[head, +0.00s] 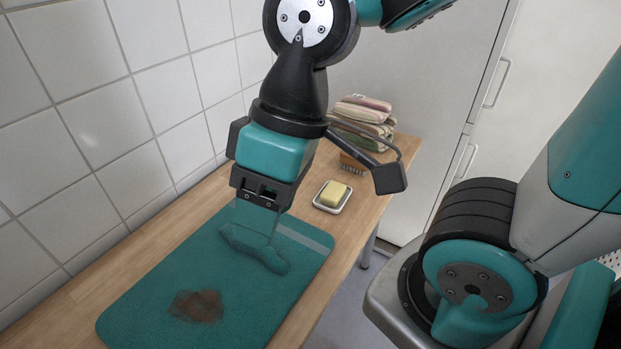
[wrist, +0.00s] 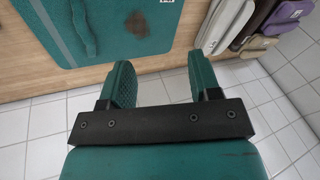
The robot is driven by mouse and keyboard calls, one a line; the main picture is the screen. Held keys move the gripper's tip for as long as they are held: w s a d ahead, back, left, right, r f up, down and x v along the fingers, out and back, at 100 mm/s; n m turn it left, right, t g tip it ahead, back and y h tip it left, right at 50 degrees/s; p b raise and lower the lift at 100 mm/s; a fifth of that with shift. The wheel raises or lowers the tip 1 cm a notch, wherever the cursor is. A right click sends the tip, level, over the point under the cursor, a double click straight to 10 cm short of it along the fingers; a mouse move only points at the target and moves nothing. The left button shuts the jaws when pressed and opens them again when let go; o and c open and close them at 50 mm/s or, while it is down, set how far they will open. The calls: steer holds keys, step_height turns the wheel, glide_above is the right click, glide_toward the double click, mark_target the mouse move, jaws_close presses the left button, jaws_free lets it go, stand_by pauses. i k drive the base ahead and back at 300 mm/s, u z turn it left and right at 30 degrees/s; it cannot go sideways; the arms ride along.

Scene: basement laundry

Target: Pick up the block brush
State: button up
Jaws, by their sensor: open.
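The block brush (head: 352,164) shows in the head view as a small brown block with bristles on the table, behind the soap dish and in front of the folded towels. Part of it is hidden by the towels or arm parts. I cannot make it out in the wrist view. My gripper (head: 256,228) is over the teal mat, to the left of the brush and nearer to the camera. In the wrist view its two green fingers (wrist: 163,64) stand wide apart with nothing between them.
A white dish (head: 321,204) with yellow soap (head: 334,192) stands between the mat (head: 240,310) and the folded towels (head: 365,118). The mat bears a brown stain (head: 197,307) and a low teal shape. A tiled wall (head: 110,110) borders the table's left.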

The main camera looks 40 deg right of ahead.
mark_target(347, 161)
steer(key=u, duration=0.5)
steer(key=k, duration=1.1)
steer(key=u, duration=0.15)
steer(key=i, duration=0.4)
steer(key=z, duration=1.1)
steer(key=i, duration=1.05)
steer(key=z, duration=0.45)
